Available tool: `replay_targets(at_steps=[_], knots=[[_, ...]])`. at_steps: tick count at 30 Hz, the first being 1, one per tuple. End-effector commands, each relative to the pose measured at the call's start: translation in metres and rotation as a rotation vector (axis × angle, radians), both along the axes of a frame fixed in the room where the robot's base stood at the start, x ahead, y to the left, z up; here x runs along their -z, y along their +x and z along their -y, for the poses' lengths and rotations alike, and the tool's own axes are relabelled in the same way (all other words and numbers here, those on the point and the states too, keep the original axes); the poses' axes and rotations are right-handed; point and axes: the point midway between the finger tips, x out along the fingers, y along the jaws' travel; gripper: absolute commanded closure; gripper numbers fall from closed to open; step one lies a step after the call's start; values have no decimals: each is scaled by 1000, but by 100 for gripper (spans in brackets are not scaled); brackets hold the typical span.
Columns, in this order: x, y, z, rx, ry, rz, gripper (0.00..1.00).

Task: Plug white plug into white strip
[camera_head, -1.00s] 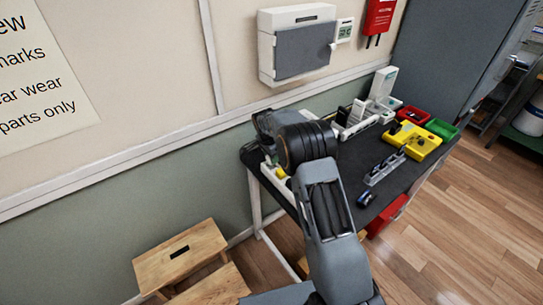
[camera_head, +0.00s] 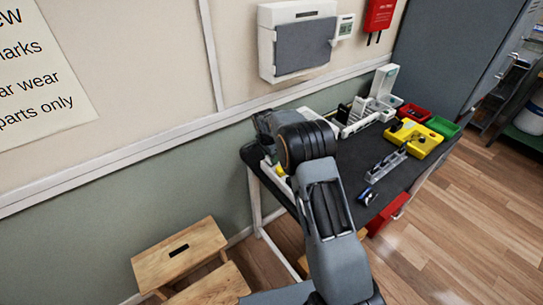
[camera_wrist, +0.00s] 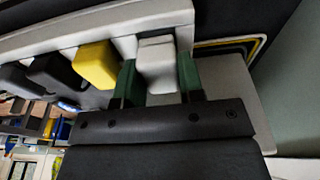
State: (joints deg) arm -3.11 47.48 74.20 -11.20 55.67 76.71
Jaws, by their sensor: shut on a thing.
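In the wrist view my gripper (camera_wrist: 157,88) is shut on the white plug (camera_wrist: 156,62), with a green-padded finger on each side of it. The plug is at the white strip (camera_wrist: 120,22); I cannot tell whether it is fully seated. A yellow plug (camera_wrist: 95,65) and black plugs (camera_wrist: 52,72) sit along the same strip to the left of the white one. In the head view my arm hides the gripper and the white plug at the table's left end.
A wooden step stool (camera_head: 180,255) stands on the floor at the left. The wall is close behind the table.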

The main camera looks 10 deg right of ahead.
Motion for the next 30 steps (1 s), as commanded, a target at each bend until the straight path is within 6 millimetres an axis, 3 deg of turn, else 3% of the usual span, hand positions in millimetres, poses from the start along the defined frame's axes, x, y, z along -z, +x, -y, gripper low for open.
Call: replay_targets(at_steps=[25,26,30], knots=[[15,0,0,1,0,-3,100],[14,0,0,1,0,-3,63],[14,0,0,0,0,-2,49]])
